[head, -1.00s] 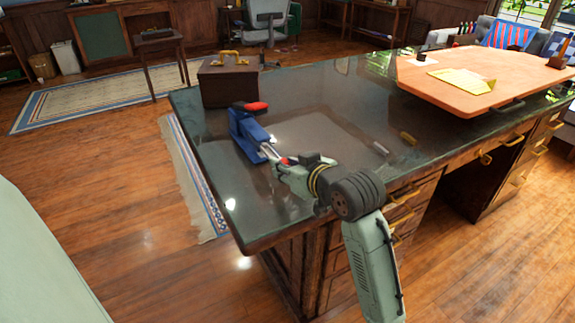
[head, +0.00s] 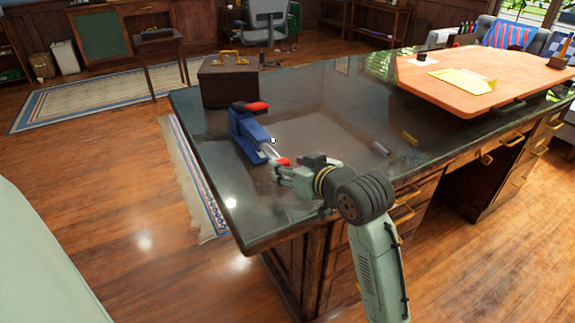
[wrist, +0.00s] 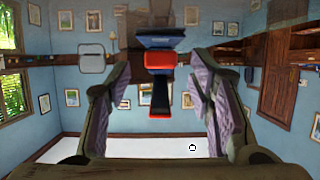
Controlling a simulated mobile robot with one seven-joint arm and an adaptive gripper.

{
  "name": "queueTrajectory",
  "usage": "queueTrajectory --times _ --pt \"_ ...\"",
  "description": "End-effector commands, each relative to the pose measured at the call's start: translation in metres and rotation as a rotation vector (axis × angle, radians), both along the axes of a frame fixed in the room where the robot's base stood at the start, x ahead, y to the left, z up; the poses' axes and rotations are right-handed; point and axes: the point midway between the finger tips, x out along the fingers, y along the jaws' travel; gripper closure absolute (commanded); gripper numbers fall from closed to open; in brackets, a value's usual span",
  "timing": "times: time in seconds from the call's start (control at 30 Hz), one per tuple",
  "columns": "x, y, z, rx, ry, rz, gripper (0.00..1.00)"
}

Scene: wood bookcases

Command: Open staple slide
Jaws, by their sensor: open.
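The blue stapler (head: 245,132) stands near the left end of the dark desk, with a red grip (head: 257,106) on top. A metal slide runs from its front toward my gripper and has a red end (head: 282,161). My gripper (head: 280,171) is just in front of this end; the head view does not show clearly whether they touch. In the wrist view the stapler (wrist: 160,35) and a red part (wrist: 162,60) appear upper middle, between and beyond my open fingers. A dark bar (wrist: 160,98) hangs below the red part in the gap.
The dark desk top (head: 310,100) is mostly clear around the stapler. A brown box (head: 228,85) with a yellow handle stands behind it. An orange board (head: 460,85) is farther right.

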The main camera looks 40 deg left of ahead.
Motion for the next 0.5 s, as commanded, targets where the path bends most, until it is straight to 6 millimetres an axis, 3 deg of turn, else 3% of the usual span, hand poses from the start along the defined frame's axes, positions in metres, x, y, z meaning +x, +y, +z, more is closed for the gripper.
queueTrajectory --times 0.3,0.5 --pt "-0.022 -0.058 0.027 0.002 -0.004 -0.002 0.52" --pt "-0.032 -0.082 0.037 0.0 -0.003 -0.001 0.52"
